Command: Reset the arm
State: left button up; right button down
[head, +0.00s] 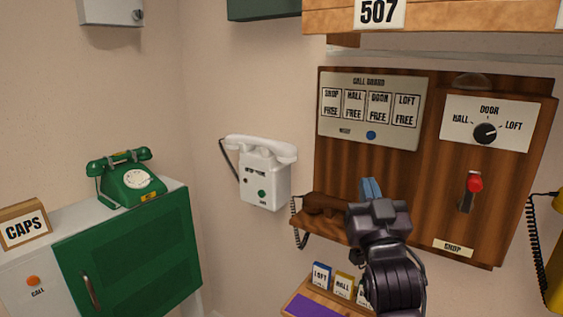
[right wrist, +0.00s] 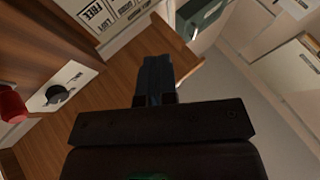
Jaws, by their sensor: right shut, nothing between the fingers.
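My right gripper (head: 371,188) is in front of the lower part of the wooden call board panel (head: 430,225) in the head view. Its blue fingers are together and hold nothing. In the right wrist view the closed fingers (right wrist: 156,78) stand out against the wood, with the dial knob (right wrist: 58,94) and red lever tip (right wrist: 12,104) at the left. The gripper hides part of the brown handset (head: 325,203) on the panel's ledge. My left gripper is not in view.
A white wall phone (head: 262,180) hangs left of the panel. A green dial phone (head: 130,180) stands on a cabinet with a green door (head: 130,245). A red-tipped lever (head: 474,184) juts from the panel. A small tray of cards (head: 335,284) is below. A yellow phone (head: 555,260) is at right.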

jog(key=s+d+f+g, duration=0.2)
jog(key=f, duration=0.8)
jog(key=s+d+f+g, duration=0.2)
jog(key=s+f+g, duration=0.1)
jog(key=f, duration=0.6)
jog(key=s+d+f+g, duration=0.2)
jog(key=f, duration=0.8)
jog(key=s+d+f+g, duration=0.2)
jog(key=s+d+f, duration=0.1)
jog(key=s+f, duration=0.5)
jog(key=s+d+f+g, duration=0.3)
jog(key=s+f, duration=0.6)
jog(key=s, duration=0.3)
jog(key=shift+s+d+f+h, duration=0.2)
jog(key=shift+f+h, duration=0.1)
